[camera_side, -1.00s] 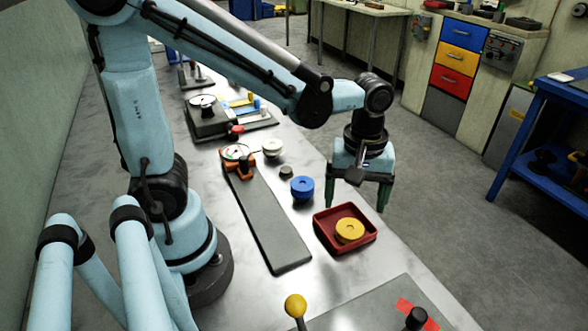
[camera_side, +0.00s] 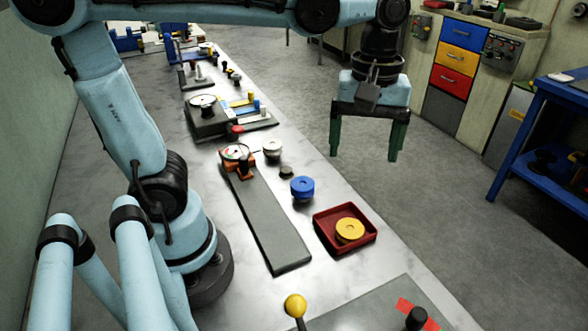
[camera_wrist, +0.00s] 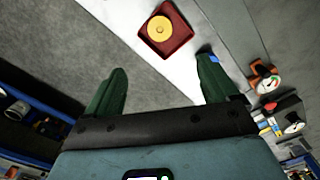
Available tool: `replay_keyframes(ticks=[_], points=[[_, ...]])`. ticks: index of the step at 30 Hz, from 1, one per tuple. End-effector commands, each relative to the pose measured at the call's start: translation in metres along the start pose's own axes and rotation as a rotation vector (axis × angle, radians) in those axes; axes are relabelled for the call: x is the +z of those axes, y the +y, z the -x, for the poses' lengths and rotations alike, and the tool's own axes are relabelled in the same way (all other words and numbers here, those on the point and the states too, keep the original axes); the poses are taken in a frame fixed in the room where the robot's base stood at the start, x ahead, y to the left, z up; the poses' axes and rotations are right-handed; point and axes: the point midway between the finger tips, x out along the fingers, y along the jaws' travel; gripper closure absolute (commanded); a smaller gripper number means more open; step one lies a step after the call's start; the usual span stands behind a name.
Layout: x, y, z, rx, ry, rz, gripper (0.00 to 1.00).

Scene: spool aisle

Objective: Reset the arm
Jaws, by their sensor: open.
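My gripper (camera_side: 364,153) has two green fingers and points down, spread open with nothing between them. It is raised well above the bench, up and to the right of the red tray in the side view. In the wrist view my gripper (camera_wrist: 157,88) is also open and empty. The red tray (camera_side: 366,248) sits on the bench with a yellow spool (camera_side: 350,230) inside it; the tray (camera_wrist: 182,39) and the yellow spool (camera_wrist: 160,28) also show at the top of the wrist view. A blue spool (camera_side: 302,187) stands on the bench left of the tray.
The metal bench (camera_side: 318,282) carries a long grey plate (camera_side: 265,225), a dial gauge (camera_side: 236,153), a white spool (camera_side: 272,148) and a yellow-knobbed lever (camera_side: 296,306). A blue workbench (camera_side: 520,150) stands at right. The floor between is clear.

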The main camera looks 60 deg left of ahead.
Motion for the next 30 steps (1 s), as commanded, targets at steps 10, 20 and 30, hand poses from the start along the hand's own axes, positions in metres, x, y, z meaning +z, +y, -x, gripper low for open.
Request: replay_keyframes(ticks=[10,20,30], points=[[-0.001,-0.003,-0.002,0.020,0.009,-0.034,0.13],[-0.021,-0.027,-0.035,0.250,0.252,-0.535,0.13],[-0.035,-0.042,-0.058,0.306,0.550,-0.921,0.13]])
